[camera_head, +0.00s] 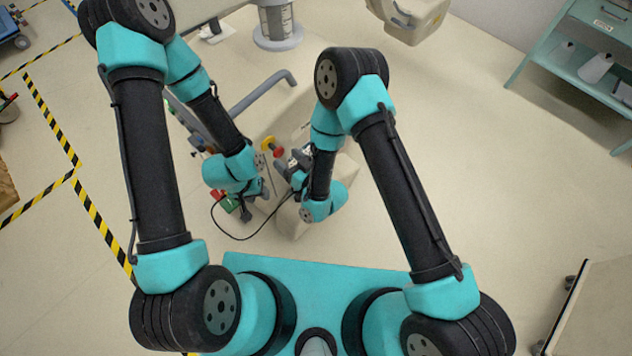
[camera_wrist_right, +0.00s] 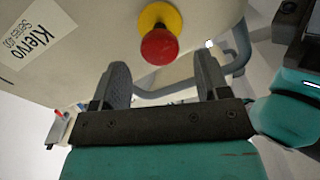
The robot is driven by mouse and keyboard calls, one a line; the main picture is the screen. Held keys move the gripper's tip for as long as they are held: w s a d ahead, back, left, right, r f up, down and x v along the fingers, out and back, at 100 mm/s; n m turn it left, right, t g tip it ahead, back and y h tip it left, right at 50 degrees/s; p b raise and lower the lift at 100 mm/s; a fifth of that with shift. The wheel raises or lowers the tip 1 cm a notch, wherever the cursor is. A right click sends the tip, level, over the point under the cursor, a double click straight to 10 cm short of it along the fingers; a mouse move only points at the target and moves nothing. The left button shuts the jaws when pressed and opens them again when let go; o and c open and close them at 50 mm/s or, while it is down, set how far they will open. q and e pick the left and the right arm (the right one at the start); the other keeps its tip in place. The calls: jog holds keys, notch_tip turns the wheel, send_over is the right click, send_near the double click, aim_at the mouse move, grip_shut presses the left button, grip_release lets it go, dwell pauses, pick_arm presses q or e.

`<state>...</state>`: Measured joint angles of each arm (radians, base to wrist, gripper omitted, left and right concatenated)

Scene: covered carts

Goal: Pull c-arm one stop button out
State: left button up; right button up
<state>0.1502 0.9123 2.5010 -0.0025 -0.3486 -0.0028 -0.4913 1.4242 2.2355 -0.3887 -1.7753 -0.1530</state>
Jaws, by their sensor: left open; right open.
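The stop button is a red knob on a yellow collar on the pale machine body. In the right wrist view the red knob (camera_wrist_right: 160,46) is just beyond my right fingertips, centred between them but not enclosed. It also shows small in the head view (camera_head: 279,152). My right gripper (camera_wrist_right: 163,72) is open and empty, its two dark fingers pointing at the button. It also shows in the head view (camera_head: 284,164), close beside the button. My left gripper (camera_head: 255,205) is open, lower and left of the right one, near the machine's side.
A black cable (camera_head: 222,232) loops near my left gripper. A teal shelf cart (camera_head: 585,50) stands far right.

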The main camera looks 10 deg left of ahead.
jog(key=v, duration=1.3)
jog(key=shift+s, duration=0.15)
jog(key=shift+d, duration=0.1)
jog(key=w+d+f+m+g+h, duration=0.2)
jog(key=d+f+h, duration=0.1)
jog(key=d, duration=0.3)
jog(key=w+d+f+m+g+h, duration=0.1)
jog(key=w+d+f+g+h, duration=0.1)
jog(key=d+h, duration=0.3)
jog(key=s+d+m+g+h, duration=0.1)
jog(key=s+d+m+g, duration=0.2)
jog(key=d, duration=0.4)
jog(key=s+d+m+g+h, duration=0.1)
jog(key=s+d+m+g, duration=0.2)
jog(key=d, duration=0.5)
jog(key=shift+s+r+h, duration=0.3)
jog(key=shift+s+r, duration=0.05)
